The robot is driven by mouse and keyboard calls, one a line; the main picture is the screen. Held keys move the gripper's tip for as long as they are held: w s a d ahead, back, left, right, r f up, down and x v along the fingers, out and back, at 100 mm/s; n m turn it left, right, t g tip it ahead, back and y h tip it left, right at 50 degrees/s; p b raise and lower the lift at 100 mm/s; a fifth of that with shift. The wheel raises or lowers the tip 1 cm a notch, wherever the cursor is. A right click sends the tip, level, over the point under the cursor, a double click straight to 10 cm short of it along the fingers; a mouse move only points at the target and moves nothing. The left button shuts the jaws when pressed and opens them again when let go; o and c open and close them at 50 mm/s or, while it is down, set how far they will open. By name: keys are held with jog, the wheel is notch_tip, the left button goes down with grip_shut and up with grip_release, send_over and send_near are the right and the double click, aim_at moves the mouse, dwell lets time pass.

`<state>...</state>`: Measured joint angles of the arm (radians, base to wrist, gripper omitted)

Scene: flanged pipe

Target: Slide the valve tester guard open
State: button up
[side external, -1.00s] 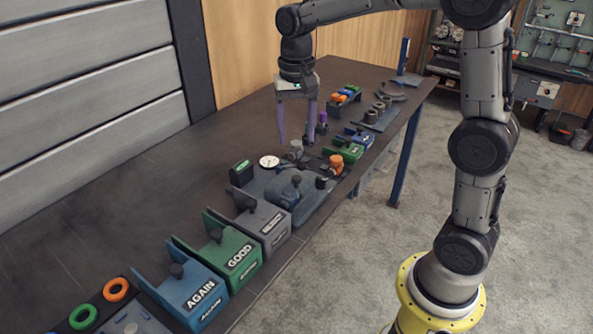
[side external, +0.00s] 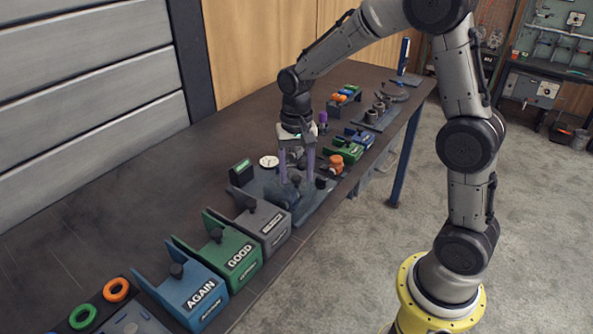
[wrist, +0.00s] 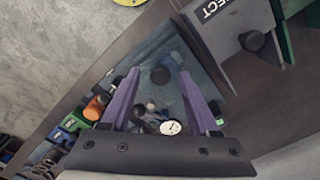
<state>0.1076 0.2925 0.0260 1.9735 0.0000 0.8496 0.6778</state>
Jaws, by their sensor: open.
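The valve tester (side external: 316,205) is a grey-blue fixture near the table's front edge, with a white dial gauge (side external: 269,162) and a small dark display box (side external: 241,173) beside it. My gripper (side external: 297,182) is above the tester, fingers pointing down, open with nothing visible between its purple fingers. In the wrist view the fingers (wrist: 158,87) stand apart over the tester plate (wrist: 185,65), with a dark round knob (wrist: 159,75) between and beyond them. The fingers partly hide the guard in the side view. I cannot tell whether a finger touches the knob.
Grey, green (side external: 231,250) and blue (side external: 193,290) labelled bins with dark knobs stand left of the tester. An orange part (side external: 337,164) and green and blue blocks sit to its right. Orange and green rings lie at the front left. The table's back left is clear.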

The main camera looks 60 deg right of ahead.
grip_shut()
jog(key=shift+r, duration=0.1)
dwell(1.2)
